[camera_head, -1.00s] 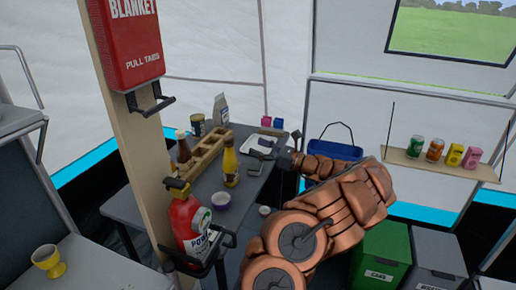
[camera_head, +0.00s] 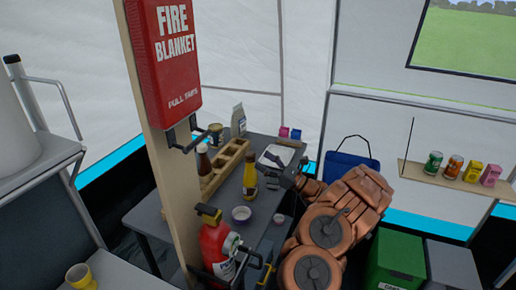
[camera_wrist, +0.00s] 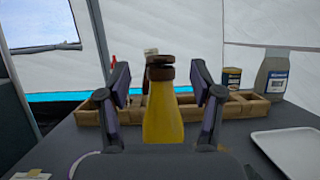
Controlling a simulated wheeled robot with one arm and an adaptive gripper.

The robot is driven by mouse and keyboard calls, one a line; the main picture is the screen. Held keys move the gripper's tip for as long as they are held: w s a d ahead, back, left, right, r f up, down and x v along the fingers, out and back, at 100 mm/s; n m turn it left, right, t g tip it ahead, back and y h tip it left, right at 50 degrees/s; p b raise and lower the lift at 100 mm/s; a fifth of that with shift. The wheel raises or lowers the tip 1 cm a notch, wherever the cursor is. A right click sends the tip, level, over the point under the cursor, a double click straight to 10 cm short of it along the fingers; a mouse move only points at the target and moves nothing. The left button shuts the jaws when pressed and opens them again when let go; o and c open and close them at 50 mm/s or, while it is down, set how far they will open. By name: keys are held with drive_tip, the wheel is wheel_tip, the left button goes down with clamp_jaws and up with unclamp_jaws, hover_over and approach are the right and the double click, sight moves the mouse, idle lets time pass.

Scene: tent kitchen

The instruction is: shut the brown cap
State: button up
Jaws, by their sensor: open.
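A yellow bottle (camera_head: 250,182) stands upright on the grey table, and its brown cap (camera_head: 251,158) is on top. In the wrist view the yellow bottle (camera_wrist: 162,118) is straight ahead. Its brown cap (camera_wrist: 160,68) shows as an upper piece above a neck ring; I cannot tell clearly how far the upper piece is raised. My gripper (camera_wrist: 160,84) is open, with one finger to each side of the bottle top in the picture and a visible gap on both sides. In the head view my gripper (camera_head: 275,176) is just right of the bottle.
A bowl (camera_head: 241,213) sits in front. A post with a fire extinguisher (camera_head: 215,245) stands left.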

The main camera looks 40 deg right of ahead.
sight(255, 155)
drive_tip(key=shift+p+x, duration=0.8)
drive_tip(key=shift+x, duration=2.6)
drive_tip(key=shift+c, duration=0.4)
drive_tip(key=c, duration=1.1)
drive_tip(key=b, duration=0.2)
drive_tip(key=shift+f+t+b, duration=0.35)
drive_tip(key=shift+t+b, duration=0.05)
drive_tip(key=shift+s+d+r+y+b, duration=0.1)
drive_tip(key=shift+r+y+b, duration=0.05)
drive_tip(key=shift+y+b, duration=0.2)
drive_tip(key=shift+t, duration=0.3)
drive_tip(key=o, duration=1.2)
